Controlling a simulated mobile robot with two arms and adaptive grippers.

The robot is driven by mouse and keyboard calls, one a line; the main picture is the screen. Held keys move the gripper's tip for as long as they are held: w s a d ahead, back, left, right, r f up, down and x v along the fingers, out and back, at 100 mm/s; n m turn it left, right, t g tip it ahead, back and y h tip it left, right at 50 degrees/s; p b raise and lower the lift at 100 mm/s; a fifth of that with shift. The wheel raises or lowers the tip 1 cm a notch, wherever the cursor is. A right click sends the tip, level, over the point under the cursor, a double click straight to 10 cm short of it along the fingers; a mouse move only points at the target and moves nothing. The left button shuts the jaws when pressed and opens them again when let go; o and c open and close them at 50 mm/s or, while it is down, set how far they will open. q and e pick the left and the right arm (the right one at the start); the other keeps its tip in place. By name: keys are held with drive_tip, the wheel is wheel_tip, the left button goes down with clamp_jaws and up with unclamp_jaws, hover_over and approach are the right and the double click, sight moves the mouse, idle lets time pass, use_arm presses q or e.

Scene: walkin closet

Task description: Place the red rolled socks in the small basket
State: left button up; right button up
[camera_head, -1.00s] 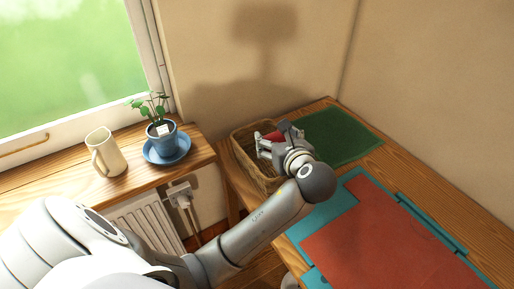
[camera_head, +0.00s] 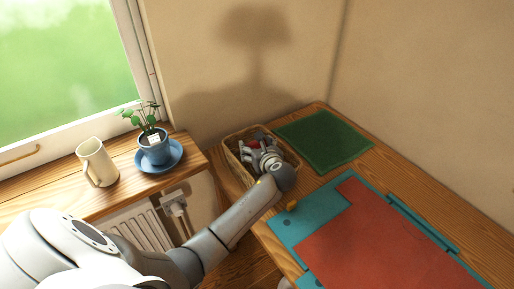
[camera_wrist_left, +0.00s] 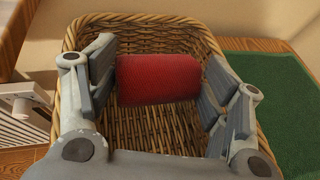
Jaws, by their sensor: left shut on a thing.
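The red rolled socks (camera_wrist_left: 158,79) show in the left wrist view between the two fingers of my left gripper (camera_wrist_left: 160,68). A small red part of the socks (camera_head: 252,142) also shows in the head view, partly hidden by my gripper. My left gripper is shut on the socks and is down inside the small wicker basket (camera_wrist_left: 145,22). The basket (camera_head: 231,159) stands on the wooden table, at the left of the green mat. The wrist view shows bare woven floor below the socks. Whether the socks touch it, I cannot tell. My right gripper is not in view.
The green mat (camera_head: 325,139) lies right of the basket. A teal and red board (camera_head: 362,236) lies nearer, with a small orange thing (camera_head: 291,205) at its edge. A cream pitcher (camera_head: 97,164) and a blue potted plant (camera_head: 153,150) stand on the sill.

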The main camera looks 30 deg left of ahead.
use_arm(q)
drive_tip(key=shift+f, duration=0.3)
drive_tip(key=shift+f, duration=0.1)
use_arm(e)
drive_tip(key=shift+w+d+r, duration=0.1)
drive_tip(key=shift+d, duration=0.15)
use_arm(q)
drive_tip(key=shift+f, duration=0.5)
drive_tip(key=o, duration=0.6)
drive_tip(key=shift+c, duration=0.2)
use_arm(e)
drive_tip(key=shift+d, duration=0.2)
